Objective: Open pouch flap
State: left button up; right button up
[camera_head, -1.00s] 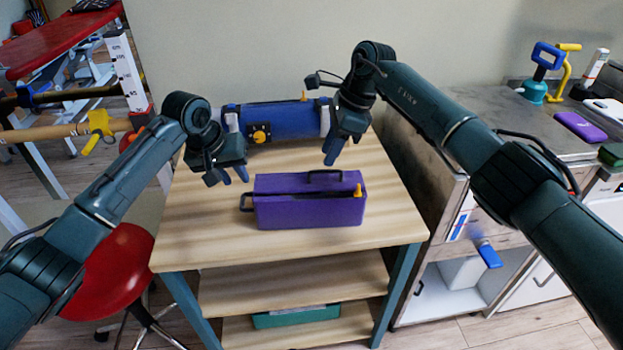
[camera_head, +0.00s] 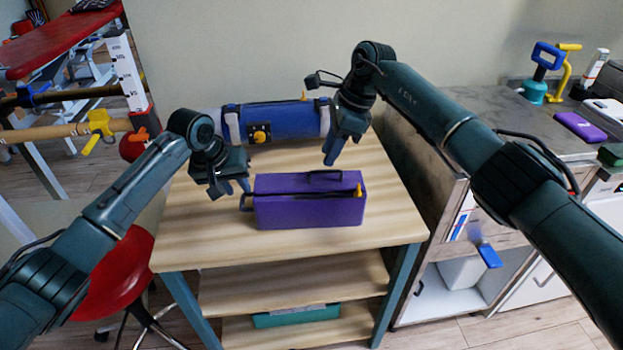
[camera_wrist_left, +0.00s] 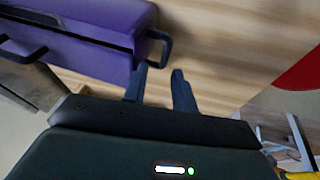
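The purple pouch (camera_head: 308,210) stands on the wooden table top. Its flap (camera_head: 300,182) lies over the top with a dark handle (camera_head: 325,176) on it, and a yellow tab (camera_head: 359,191) shows at its right end. A dark loop (camera_head: 246,202) sticks out at its left end. My left gripper (camera_head: 230,190) is just left of the pouch, beside this loop. In the left wrist view the two fingers (camera_wrist_left: 160,80) are apart and empty, with the loop (camera_wrist_left: 160,48) just ahead. My right gripper (camera_head: 335,150) hangs above and behind the pouch; its finger gap is unclear.
A blue cylinder (camera_head: 285,119) with a yellow knob lies at the back of the table (camera_head: 300,248). A red stool (camera_head: 118,270) stands at the left, and a cabinet with a counter (camera_head: 490,105) at the right. The table front is clear.

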pick_arm(q)
jog(key=shift+f, duration=2.3)
grip_shut()
pick_arm(e)
jog(key=shift+f, duration=0.1)
jog(key=shift+f, duration=2.25)
jog(key=shift+c, duration=0.6)
